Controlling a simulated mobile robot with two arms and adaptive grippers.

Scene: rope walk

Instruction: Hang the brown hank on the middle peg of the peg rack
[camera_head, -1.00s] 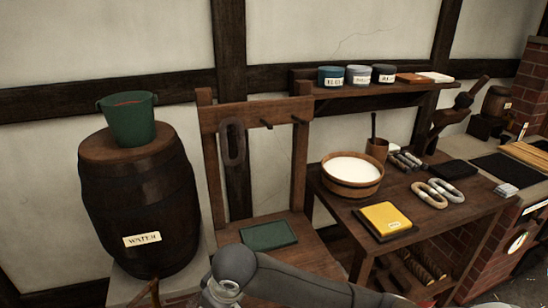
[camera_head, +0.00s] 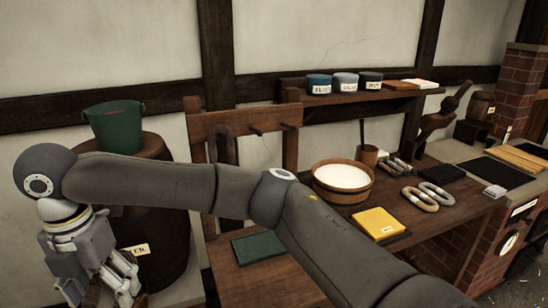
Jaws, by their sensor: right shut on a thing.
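The wooden peg rack (camera_head: 222,122) stands against the wall behind my right arm. A dark hank (camera_head: 226,150) hangs on its left peg, its lower part hidden by my arm. The middle peg (camera_head: 256,129) and right peg (camera_head: 287,125) are bare. My right gripper (camera_head: 107,292) is low at the left, in front of the barrel and well away from the rack. It is shut on the brown hank (camera_head: 92,291), of which only a small brown bit shows between the fingers at the bottom edge. My left gripper is not in view.
A green book (camera_head: 258,246) lies below the rack. The table at right holds a white-filled tub (camera_head: 342,195), a yellow block (camera_head: 378,222) and two hanks, tan (camera_head: 418,200) and grey (camera_head: 438,194). A shelf (camera_head: 370,97) holds jars.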

